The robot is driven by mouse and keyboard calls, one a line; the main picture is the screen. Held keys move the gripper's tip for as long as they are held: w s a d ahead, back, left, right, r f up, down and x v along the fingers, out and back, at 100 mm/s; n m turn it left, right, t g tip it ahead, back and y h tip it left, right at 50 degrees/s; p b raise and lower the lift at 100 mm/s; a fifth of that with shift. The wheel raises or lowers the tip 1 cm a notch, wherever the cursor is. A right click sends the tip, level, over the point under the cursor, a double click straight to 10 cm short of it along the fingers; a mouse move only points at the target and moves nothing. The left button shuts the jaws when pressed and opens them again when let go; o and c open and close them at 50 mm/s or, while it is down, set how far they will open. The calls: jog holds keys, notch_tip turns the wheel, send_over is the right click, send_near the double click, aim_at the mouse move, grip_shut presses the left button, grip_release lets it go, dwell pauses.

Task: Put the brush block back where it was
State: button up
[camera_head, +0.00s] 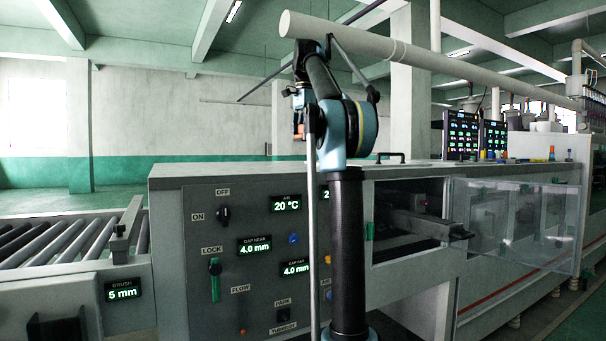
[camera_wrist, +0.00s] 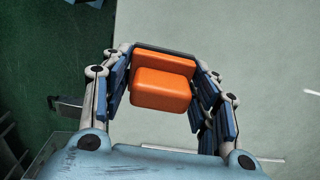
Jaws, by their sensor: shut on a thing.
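My gripper (camera_wrist: 160,68) is shut on an orange block (camera_wrist: 160,91), probably the brush block, in the wrist view. Blue-padded fingers stand at its left and right sides. The block has a larger rounded near part and a thinner slab behind it. In the head view my gripper (camera_head: 298,104) is raised high above the machine, and a small patch of the orange block (camera_head: 299,130) shows below it. A display marked BRUSH (camera_head: 122,291) reads 5 mm at lower left, beside the roller conveyor (camera_head: 60,245).
The grey control panel (camera_head: 240,290) has knobs, a green lock lever (camera_head: 215,268) and displays. Right of it is an opening (camera_head: 405,240) with a clear door (camera_head: 515,222) swung outward. A pale pipe (camera_head: 360,42) runs overhead near my arm. Monitors (camera_head: 475,135) stand behind.

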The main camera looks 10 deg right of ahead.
jog(key=shift+f, duration=4.95)
jog(key=shift+f, duration=0.1)
jog(key=o, duration=1)
jog(key=shift+o, duration=0.2)
notch_tip(320, 180, up, 12)
jog(key=shift+r, duration=0.1)
jog(key=shift+s, duration=0.1)
